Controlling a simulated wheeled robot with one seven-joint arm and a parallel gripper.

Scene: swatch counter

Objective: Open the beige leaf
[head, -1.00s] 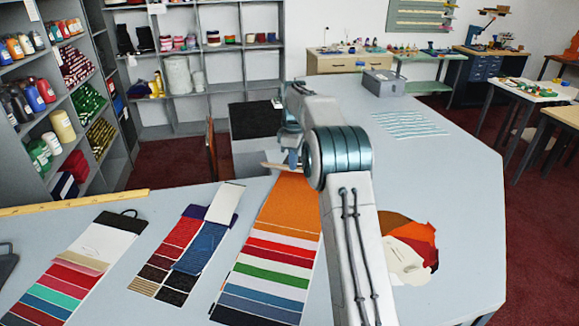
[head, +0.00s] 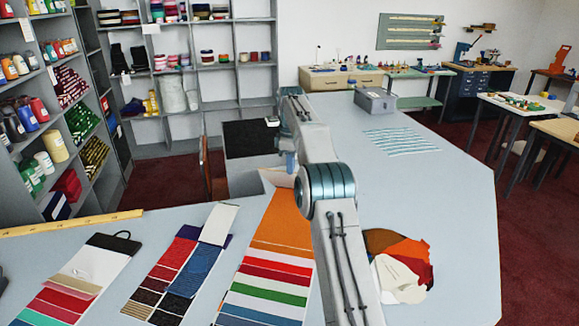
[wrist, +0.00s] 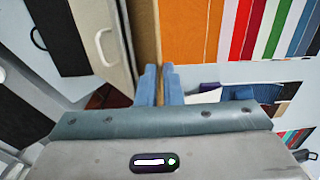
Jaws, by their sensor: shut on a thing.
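The beige leaf (head: 274,178) belongs to the long striped swatch card (head: 272,268). In the head view it shows as a small pale tan patch, raised at the card's far end, beside the orange leaf. In the wrist view the leaf (wrist: 147,30) is a narrow tan strip seen nearly edge-on, beside the orange leaf (wrist: 185,30). My gripper (wrist: 163,70) is shut on it with both blue fingertips. In the head view my gripper (head: 287,162) is at the card's far end and my wrist partly hides it.
Two more swatch cards (head: 85,270) (head: 183,272) lie to the left. A fan of loose swatches (head: 402,265) lies right of my arm. A yellow ruler (head: 70,223) lies at the left edge. A grey box (head: 376,101) stands farther back.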

